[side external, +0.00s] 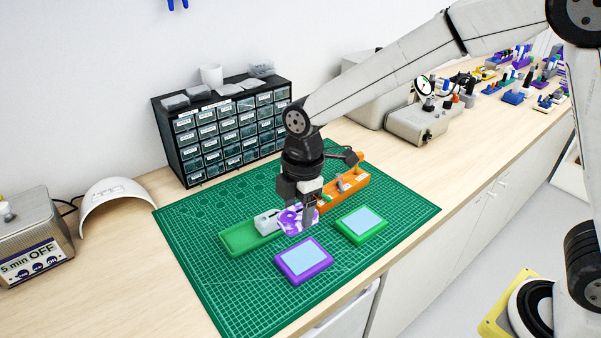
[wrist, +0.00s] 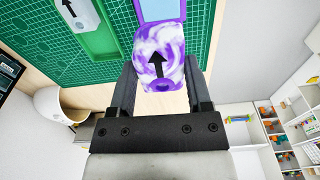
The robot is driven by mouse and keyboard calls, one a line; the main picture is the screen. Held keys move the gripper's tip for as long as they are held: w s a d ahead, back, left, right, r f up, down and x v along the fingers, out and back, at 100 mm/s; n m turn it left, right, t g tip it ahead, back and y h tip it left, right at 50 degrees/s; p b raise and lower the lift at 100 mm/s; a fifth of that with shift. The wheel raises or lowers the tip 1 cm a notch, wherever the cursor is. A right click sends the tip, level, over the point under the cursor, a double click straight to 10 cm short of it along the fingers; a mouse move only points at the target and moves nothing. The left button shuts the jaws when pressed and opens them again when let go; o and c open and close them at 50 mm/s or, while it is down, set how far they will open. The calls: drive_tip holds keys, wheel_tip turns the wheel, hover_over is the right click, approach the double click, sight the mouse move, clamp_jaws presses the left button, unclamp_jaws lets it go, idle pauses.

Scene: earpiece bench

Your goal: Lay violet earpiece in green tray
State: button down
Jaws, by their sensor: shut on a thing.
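The violet earpiece (side external: 292,219), swirled purple and white, is between the fingers of my gripper (side external: 309,208), which is shut on it. In the wrist view the earpiece (wrist: 161,45) has a black arrow pointing up the picture, between the fingertips (wrist: 161,68). A shallow green tray with a light blue pad (side external: 378,235) lies right of my gripper in the side view. A longer green tray (side external: 240,240) lies to the left, with a grey-white earpiece (side external: 265,222) at its right end. The earpiece's underside and any gap beneath it are hidden.
A purple tray with a light blue pad (side external: 318,270) lies in front of my gripper, and an orange holder (side external: 352,186) behind it, all on the green cutting mat (side external: 235,295). A black drawer cabinet (side external: 165,130) stands behind. The mat's front left is clear.

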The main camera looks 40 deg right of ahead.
drive_tip(key=shift+a+r, duration=0.5)
drive_tip(key=shift+a, duration=0.1)
drive_tip(key=shift+w+a+f, duration=0.15)
drive_tip(key=shift+w+f, duration=0.1)
drive_tip(key=shift+w, duration=0.25)
drive_tip(key=w+a+f, duration=0.3)
drive_tip(key=w+f, duration=0.1)
drive_tip(key=w, duration=0.3)
approach(241, 240)
drive_tip(key=shift+s+f, duration=0.5)
drive_tip(key=shift+s, duration=0.3)
drive_tip(key=shift+w+a+f, duration=0.2)
drive_tip(key=shift+w+f, duration=0.3)
drive_tip(key=shift+f, duration=0.05)
drive_tip(key=shift+w+f, duration=0.15)
drive_tip(key=shift+f, duration=0.05)
drive_tip(key=shift+w+a+f, duration=0.1)
drive_tip(key=shift+f, duration=1.5)
drive_tip(key=shift+f, duration=0.15)
